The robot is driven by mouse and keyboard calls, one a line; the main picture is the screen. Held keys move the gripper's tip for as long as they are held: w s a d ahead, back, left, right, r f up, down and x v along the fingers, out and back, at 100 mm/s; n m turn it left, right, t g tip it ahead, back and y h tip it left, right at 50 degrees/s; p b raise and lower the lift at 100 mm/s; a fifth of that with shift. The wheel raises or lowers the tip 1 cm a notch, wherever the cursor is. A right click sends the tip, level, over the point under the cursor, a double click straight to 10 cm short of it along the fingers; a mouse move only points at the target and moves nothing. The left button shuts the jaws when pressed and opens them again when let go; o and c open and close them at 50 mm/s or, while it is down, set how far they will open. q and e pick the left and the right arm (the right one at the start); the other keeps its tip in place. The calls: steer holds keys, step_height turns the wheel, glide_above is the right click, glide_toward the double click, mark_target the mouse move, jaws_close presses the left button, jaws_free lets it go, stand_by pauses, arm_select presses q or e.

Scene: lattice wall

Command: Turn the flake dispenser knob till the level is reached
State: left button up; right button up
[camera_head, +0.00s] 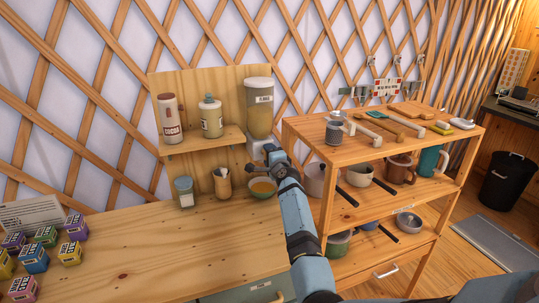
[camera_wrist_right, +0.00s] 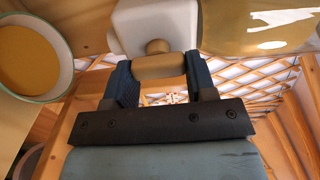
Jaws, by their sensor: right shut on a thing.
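The flake dispenser (camera_head: 259,108) is a tall clear container with a pale lid and tan contents, at the right end of the wooden shelf unit. Its white lower housing (camera_wrist_right: 155,22) shows in the wrist view. My right gripper (camera_head: 272,152) is at this housing, shut on the tan knob (camera_wrist_right: 158,65), with one dark finger on each side. A bowl (camera_head: 263,188) with orange-yellow contents stands on the counter below. In the wrist view the contents' surface lies inside the bowl's pale rim (camera_wrist_right: 67,45). A level mark cannot be made out. My left gripper is out of view.
A cocoa canister (camera_head: 170,118) and a lidded jar (camera_head: 211,117) stand on the shelf. Another jar (camera_head: 185,192) and a utensil cup (camera_head: 222,183) stand below. Small coloured boxes (camera_head: 35,258) sit at left. A loaded wooden rack (camera_head: 310,135) stands close at right.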

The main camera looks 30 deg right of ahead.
stand_by(0.5)
steer(key=o, duration=0.9)
steer(key=shift+o, duration=0.2)
steer(key=v, duration=1.4)
